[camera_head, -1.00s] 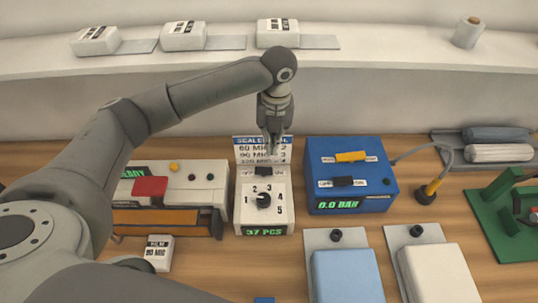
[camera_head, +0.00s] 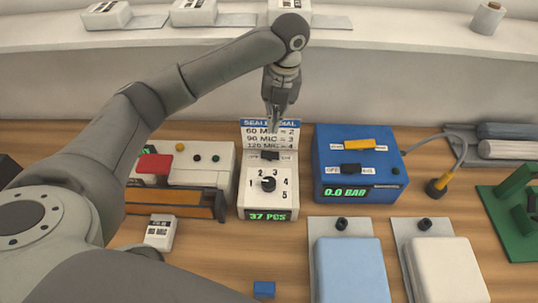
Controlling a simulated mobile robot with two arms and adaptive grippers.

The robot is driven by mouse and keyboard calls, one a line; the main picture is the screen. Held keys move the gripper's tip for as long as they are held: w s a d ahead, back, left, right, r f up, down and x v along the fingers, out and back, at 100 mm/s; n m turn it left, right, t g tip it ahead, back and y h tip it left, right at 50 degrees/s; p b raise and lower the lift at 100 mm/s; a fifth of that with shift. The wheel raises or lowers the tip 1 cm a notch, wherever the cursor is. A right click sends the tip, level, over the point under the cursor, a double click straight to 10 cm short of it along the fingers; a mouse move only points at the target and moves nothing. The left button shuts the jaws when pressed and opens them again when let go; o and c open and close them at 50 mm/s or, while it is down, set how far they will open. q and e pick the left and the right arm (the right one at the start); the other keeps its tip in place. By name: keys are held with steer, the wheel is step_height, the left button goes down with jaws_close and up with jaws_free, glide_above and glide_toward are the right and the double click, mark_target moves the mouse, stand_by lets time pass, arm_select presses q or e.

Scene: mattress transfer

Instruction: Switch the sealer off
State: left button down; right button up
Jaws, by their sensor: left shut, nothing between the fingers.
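The sealer dial box (camera_head: 256,201) is white, with a black round knob (camera_head: 268,184) among the numbers 1 to 5. A black switch (camera_head: 270,155) sits near its top, and a green display at its front reads 37 PCS. A sign (camera_head: 257,131) headed SEALER DIAL stands behind it. To its left is the sealer (camera_head: 209,173) with a red block (camera_head: 154,164) and small buttons on top. My left gripper (camera_head: 273,128) is shut and empty, pointing down in front of the sign, above the black switch; I cannot tell whether it touches. My right gripper is not in view.
A blue box (camera_head: 330,146) with yellow and black switches reads 0.0 BAR, right of the dial box. A small white block (camera_head: 160,233) lies front left. Light blue (camera_head: 350,270) and white pads lie front right. A white shelf (camera_head: 400,40) runs behind.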

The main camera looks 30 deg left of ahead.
arm_select(q)
steer(key=p, duration=0.4)
glide_toward(270, 155)
steer(key=f, duration=0.1)
steer(key=s+f, duration=0.1)
steer(key=f, duration=0.1)
steer(key=s+a+f, duration=0.1)
steer(key=f, duration=0.1)
steer(key=shift+a+f, duration=0.1)
steer(key=shift+f, duration=0.15)
steer(key=shift+a+f, duration=0.1)
steer(key=shift+f, duration=0.7)
